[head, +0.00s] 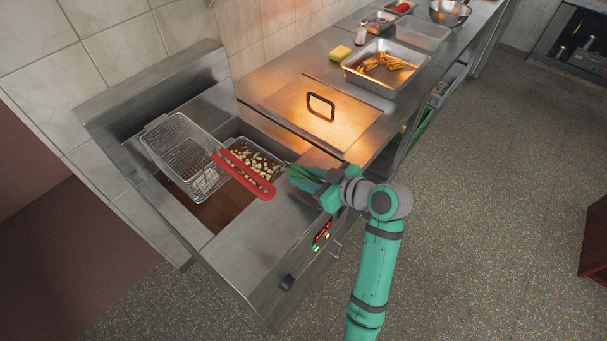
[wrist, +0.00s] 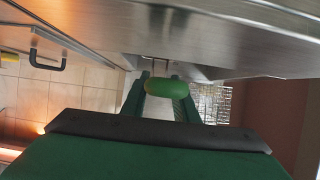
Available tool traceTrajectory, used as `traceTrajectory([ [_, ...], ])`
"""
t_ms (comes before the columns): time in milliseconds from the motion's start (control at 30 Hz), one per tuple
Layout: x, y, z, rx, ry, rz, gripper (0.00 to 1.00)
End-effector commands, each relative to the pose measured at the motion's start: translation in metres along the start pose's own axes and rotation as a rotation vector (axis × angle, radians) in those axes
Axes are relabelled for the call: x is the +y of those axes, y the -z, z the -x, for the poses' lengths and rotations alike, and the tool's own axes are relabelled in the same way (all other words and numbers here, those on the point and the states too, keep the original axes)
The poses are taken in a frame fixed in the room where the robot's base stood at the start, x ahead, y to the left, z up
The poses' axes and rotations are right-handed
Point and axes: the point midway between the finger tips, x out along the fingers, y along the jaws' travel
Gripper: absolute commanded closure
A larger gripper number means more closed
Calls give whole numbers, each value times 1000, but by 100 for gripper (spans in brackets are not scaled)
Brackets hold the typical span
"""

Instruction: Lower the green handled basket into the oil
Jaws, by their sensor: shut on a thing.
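The green handled basket (head: 252,162) sits low in the right bay of the fryer, with pale food pieces inside. Its green handle (wrist: 176,88) shows in the wrist view between my fingers. My gripper (head: 307,178) is shut on that handle at the fryer's front right; it also shows in the wrist view (wrist: 168,95). The dark oil (head: 216,211) shows in the fryer well. Whether the basket's bottom is in the oil is hidden by the food and walls.
A wire basket with a red handle (head: 243,174) hangs at the left, its handle reaching across toward my basket. A metal lid with a black handle (head: 320,106) lies to the right. A tray of fries (head: 362,67) and a yellow sponge (head: 340,53) stand farther back.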

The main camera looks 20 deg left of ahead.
Motion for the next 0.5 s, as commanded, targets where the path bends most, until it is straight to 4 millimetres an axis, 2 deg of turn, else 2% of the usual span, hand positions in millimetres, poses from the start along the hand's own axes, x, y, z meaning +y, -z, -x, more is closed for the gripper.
traceTrajectory([
  [100, 0, -2, -1, 2, 0, 0, 100],
  [133, 0, -1, -1, 2, -1, 0, 66],
  [200, 0, -1, -1, 1, 0, 0, 51],
  [500, 0, -2, 0, -1, 0, -1, 51],
])
